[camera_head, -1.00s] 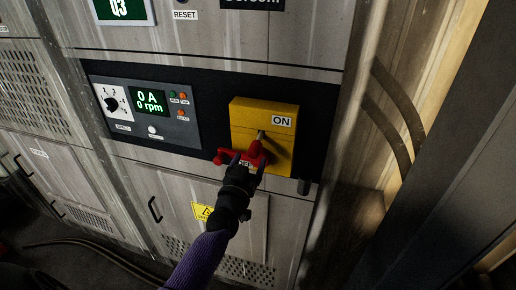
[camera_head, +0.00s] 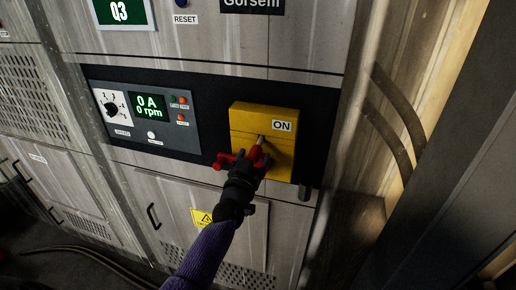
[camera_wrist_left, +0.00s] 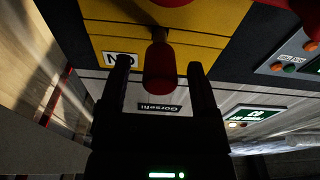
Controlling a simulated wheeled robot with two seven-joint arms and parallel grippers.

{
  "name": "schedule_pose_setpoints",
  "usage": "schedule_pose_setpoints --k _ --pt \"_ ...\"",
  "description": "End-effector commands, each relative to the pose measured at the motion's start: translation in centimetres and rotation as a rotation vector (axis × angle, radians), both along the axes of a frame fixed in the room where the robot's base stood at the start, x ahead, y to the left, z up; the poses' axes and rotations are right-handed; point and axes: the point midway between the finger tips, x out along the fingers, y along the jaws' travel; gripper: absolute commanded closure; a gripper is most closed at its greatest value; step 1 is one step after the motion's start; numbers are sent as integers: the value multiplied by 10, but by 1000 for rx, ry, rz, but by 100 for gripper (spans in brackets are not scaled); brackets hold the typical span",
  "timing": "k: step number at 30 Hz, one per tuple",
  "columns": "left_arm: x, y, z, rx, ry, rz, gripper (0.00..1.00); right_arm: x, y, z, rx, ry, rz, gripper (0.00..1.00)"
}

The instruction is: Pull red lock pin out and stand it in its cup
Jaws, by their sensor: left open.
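A red part (camera_head: 226,160) sticks out at the lower front of the yellow switch box (camera_head: 264,118), beside a pale shaft (camera_head: 261,141). The ON label is on the box. In the left wrist view a red cylinder (camera_wrist_left: 160,68) lies between my fingers, with another red piece (camera_wrist_left: 172,3) at the top edge. I cannot tell which red piece is the lock pin. My left gripper (camera_head: 253,163) is open; its fingers (camera_wrist_left: 161,78) stand either side of the red cylinder, apparently without closing on it. It hides part of the red in the head view. My right gripper is not in view.
A small grey cylinder (camera_head: 304,191), perhaps the cup, sits below right of the box. A control panel (camera_head: 148,113) with a dial and display is to the left. A metal column with dark cables (camera_head: 388,125) stands to the right.

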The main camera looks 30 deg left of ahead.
Motion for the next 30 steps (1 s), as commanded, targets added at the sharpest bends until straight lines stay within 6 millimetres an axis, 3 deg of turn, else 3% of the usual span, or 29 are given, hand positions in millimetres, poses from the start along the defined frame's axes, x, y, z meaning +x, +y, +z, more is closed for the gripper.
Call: schedule_pose_setpoints --k 21,23,30 --pt "0 0 0 1 0 0 21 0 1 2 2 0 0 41" --pt "0 0 0 1 0 0 31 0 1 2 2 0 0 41" --pt "0 0 0 1 0 0 82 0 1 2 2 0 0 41"
